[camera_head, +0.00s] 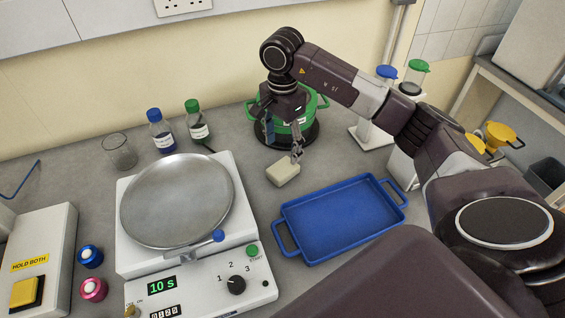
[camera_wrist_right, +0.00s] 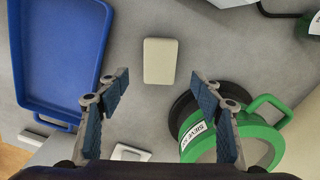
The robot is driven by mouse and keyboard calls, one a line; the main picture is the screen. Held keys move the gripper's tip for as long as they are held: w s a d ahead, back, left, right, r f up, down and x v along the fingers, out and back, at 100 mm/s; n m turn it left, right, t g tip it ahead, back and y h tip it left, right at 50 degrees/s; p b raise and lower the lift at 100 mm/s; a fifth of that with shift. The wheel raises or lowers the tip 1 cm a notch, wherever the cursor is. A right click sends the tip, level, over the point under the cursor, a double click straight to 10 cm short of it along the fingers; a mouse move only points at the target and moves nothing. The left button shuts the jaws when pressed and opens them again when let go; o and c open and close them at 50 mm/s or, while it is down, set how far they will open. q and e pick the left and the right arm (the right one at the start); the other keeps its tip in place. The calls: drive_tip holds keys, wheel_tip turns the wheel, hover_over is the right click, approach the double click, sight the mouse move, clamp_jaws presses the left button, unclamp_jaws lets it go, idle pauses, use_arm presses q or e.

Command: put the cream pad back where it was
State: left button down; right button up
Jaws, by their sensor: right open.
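The cream pad (camera_head: 283,173) is a small block with rounded edges. My right gripper (camera_head: 284,144) is open and empty, just behind and above the pad in the head view. In the right wrist view the pad (camera_wrist_right: 160,61) lies beyond the fingertips of the open gripper (camera_wrist_right: 160,77), roughly centred between them and not held. The blue tray (camera_wrist_right: 60,55) is empty in what shows of it. My left gripper is not in view.
A green-handled round container (camera_head: 318,102) on a dark base stands close behind the gripper. A device with a metal pan (camera_head: 177,200) is left of the pad. Two capped bottles (camera_head: 197,125) and a glass beaker (camera_head: 120,152) stand behind it. A two-hand button box (camera_head: 38,265) is far left.

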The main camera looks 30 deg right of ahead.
drive_tip(key=shift+r+b, duration=0.5)
drive_tip(key=shift+r, duration=1.7)
